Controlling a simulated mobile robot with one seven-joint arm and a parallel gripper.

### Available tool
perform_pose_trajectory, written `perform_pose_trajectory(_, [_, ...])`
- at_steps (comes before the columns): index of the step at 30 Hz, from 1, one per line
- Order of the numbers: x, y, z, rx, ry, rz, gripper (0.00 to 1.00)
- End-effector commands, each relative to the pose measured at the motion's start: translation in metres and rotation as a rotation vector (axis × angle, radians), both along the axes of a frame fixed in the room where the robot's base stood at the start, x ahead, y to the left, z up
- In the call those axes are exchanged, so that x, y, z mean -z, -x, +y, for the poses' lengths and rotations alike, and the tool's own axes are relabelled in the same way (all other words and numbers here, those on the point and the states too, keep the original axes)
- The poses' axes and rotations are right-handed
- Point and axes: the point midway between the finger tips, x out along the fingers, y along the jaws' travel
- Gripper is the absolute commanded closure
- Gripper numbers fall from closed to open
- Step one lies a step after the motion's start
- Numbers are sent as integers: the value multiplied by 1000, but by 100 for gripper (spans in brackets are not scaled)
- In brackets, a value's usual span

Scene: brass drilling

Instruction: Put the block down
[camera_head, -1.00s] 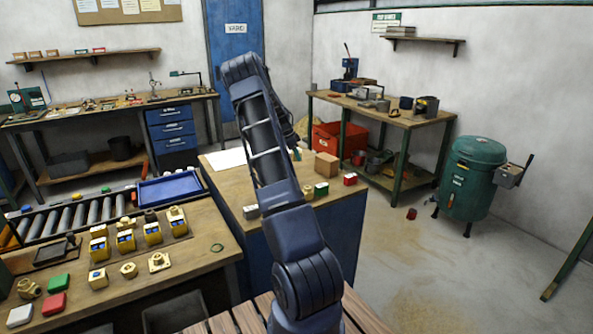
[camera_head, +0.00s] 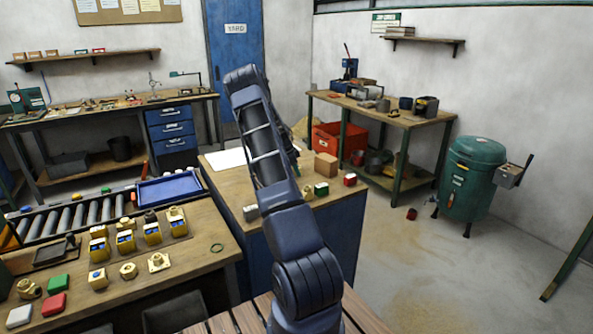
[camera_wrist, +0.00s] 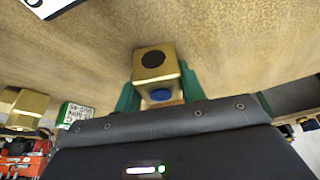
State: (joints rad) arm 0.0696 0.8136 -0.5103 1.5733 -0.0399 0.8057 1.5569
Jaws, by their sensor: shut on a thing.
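In the wrist view my gripper (camera_wrist: 157,92), with green fingers, is shut on a brass block (camera_wrist: 154,62). The block has a round dark hole in one face and a blue part on the side towards my palm. A wooden surface fills the view beyond it; I cannot tell whether the block touches it.
A cardboard box (camera_head: 326,164), a brass fitting (camera_head: 308,192), a green block (camera_head: 321,189), a red block (camera_head: 350,179) and a grey block (camera_head: 250,212) stand on the bench. A white sheet (camera_head: 226,158) lies at its back left. The left table (camera_head: 200,258) holds several brass parts.

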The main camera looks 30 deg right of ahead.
Motion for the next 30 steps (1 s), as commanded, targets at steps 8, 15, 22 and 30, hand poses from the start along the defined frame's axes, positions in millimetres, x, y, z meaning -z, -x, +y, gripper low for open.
perform_pose_trajectory(8, [2, 0, 0, 0, 0, 1, 43])
perform_pose_trajectory(15, [2, 0, 0, 0, 0, 0, 38])
perform_pose_trajectory(22, [-9, -2, 3, -1, 1, -2, 38])
perform_pose_trajectory(30, [-53, -9, 21, -2, 0, -3, 38])
